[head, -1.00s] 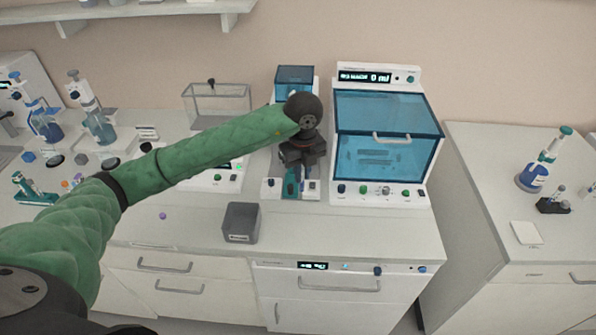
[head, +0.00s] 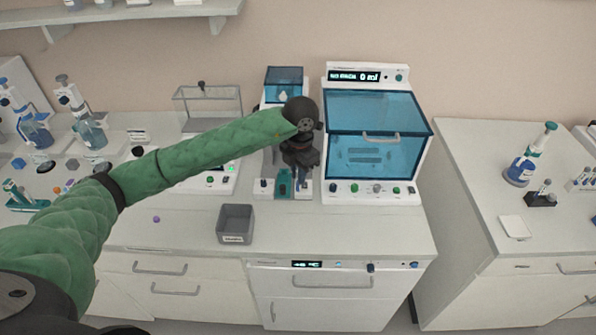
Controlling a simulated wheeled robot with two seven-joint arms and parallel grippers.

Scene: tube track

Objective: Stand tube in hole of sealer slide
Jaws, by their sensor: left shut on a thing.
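The sealer (head: 285,85) is a small white machine with a blue clear hood, standing on the bench left of the larger blue-windowed machine. Its teal slide (head: 284,184) shows at the front, low between the buttons. My left gripper (head: 302,176) is pointed down over the front of the sealer, just right of the teal slide. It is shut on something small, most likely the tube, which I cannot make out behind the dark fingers. The slide's hole cannot be made out either. My right gripper is not in view.
The larger machine (head: 377,130) with a blue window stands close on the right of my gripper. A grey open bin (head: 236,224) sits near the bench's front edge. A clear-walled box (head: 208,108) and several pipettes stand left. The bench front is mostly clear.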

